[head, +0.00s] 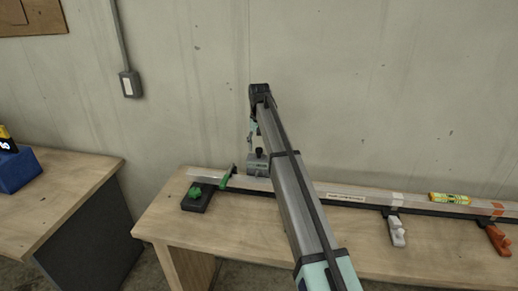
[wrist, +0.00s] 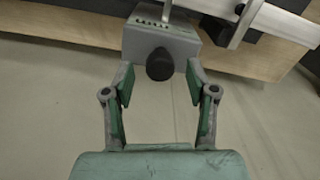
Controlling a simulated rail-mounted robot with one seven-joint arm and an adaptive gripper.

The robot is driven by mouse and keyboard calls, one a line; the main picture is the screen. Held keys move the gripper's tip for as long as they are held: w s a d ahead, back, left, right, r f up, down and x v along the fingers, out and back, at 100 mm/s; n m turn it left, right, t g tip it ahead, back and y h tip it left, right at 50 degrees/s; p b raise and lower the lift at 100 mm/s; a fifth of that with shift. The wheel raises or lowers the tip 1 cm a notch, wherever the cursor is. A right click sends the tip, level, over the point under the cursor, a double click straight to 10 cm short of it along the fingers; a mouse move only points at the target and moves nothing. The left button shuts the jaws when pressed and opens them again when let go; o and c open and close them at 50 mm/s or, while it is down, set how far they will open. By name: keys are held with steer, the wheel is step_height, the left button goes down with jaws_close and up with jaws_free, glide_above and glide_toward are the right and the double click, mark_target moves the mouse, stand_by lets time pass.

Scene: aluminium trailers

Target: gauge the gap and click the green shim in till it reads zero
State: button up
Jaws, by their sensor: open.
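A green shim (head: 196,191) sits on a small black block at the left end of the bench. A grey gauge block (head: 257,163) with a black knob stands at the long rail, near its left end. In the wrist view the gauge block (wrist: 160,42) is straight ahead, its round black knob (wrist: 160,65) facing me. My gripper (wrist: 160,74) is open, with its fingertips on either side of the knob and a gap on both sides. In the head view my gripper (head: 253,132) is above the gauge, partly hidden by my arm. I cannot make out any reading.
The rail (head: 345,194) runs along the wooden bench (head: 285,225). A white shim (head: 397,229) and an orange shim (head: 497,238) lie in front of it. A yellow level (head: 450,198) rests on the rail. A second bench (head: 60,185) at left holds a blue box (head: 17,170).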

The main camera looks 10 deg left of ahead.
mark_target(259, 169)
steer(key=shift+f, duration=1.5)
jaws_close()
steer(key=shift+d, duration=0.1)
